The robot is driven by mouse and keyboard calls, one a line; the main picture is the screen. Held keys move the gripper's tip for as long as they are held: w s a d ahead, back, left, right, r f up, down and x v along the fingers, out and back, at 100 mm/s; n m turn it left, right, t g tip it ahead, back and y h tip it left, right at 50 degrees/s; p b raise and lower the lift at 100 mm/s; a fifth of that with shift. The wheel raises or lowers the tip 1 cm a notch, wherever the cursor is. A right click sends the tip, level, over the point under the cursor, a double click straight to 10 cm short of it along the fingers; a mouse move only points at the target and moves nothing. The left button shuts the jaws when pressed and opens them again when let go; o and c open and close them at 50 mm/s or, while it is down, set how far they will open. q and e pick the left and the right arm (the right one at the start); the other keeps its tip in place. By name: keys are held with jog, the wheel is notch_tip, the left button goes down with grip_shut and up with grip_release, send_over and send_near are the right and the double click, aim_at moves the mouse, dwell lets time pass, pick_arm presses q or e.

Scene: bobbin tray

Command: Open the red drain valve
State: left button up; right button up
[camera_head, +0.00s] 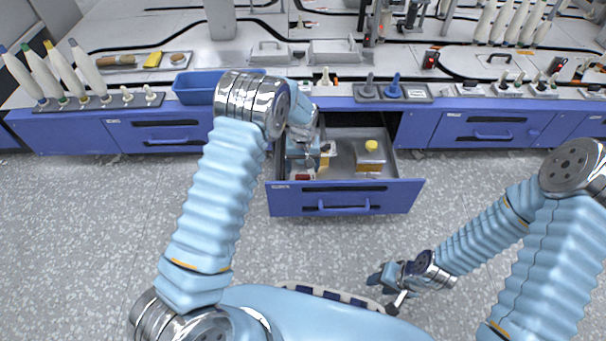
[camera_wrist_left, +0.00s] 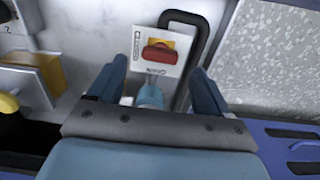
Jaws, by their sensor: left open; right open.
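The red drain valve (camera_wrist_left: 158,52) is a red handle on a yellow patch of a white labelled plate (camera_wrist_left: 142,68) in the left wrist view. In the head view the red valve (camera_head: 303,177) is a small spot inside the open blue drawer (camera_head: 345,197), near its left front. My left gripper (camera_head: 304,164) reaches down into the drawer. In the left wrist view its open fingers (camera_wrist_left: 157,88) stand on either side of the plate's lower part, with the handle ahead between them. I cannot tell whether they touch anything. My right gripper (camera_head: 386,281) is open and empty, low over the floor.
A yellow-capped bottle (camera_head: 370,157) stands in the drawer's right part. A black looped handle (camera_wrist_left: 190,40) borders the plate's right side. A blue bin (camera_head: 195,88) and several bobbins (camera_head: 50,75) are on the bench. The floor in front is free.

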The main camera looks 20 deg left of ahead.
aim_at(303, 176)
pick_arm(q)
notch_tip(303, 176, down, 4)
jog(key=shift+f, duration=0.1)
jog(key=c, duration=1)
jog(key=shift+c, duration=0.2)
